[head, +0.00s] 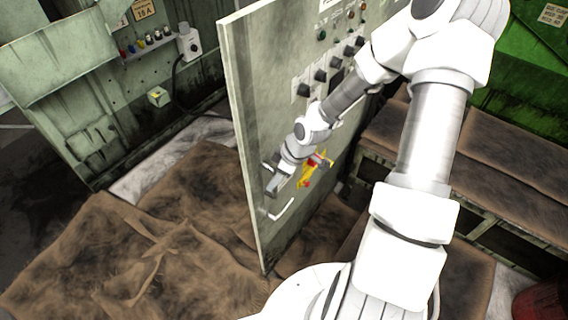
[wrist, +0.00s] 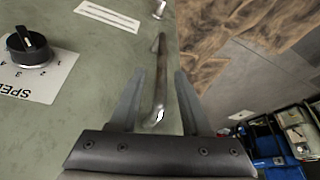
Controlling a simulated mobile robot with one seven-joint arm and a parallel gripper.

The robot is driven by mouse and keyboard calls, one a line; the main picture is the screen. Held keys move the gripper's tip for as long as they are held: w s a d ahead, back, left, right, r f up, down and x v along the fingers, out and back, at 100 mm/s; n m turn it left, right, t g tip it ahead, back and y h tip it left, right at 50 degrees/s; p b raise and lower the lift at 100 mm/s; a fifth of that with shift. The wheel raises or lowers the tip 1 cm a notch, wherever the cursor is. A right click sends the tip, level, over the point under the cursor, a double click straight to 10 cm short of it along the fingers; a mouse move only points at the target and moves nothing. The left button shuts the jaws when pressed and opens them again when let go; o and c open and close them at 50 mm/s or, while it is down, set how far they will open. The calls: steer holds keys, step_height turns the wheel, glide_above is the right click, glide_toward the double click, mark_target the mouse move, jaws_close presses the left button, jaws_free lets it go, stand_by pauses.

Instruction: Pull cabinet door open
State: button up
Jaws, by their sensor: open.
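The cabinet door (head: 250,130) is a worn grey-green panel standing upright, with its left edge free. Its knobs and lamps are on the face toward my arm. A metal bar handle (head: 280,210) sits low near that free edge. My gripper (head: 269,177) is open beside the door face, close to the handle. In the wrist view, the handle bar (wrist: 159,75) runs lengthwise between the two open fingers of my gripper (wrist: 159,73), with gaps on both sides. The door face (wrist: 90,65) fills the left of that view. How deep the bar lies between the fingers is unclear.
A green cabinet with switches (head: 100,90) stands at the left. Brown cloth (head: 190,220) covers the floor before the door. Cloth-topped benches (head: 500,165) are at the right behind my arm. A yellow-red tag (head: 310,172) is on the door near my wrist.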

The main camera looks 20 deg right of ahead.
steer(key=p+v, duration=0.4)
steer(key=v, duration=1.3)
steer(key=shift+p, duration=0.4)
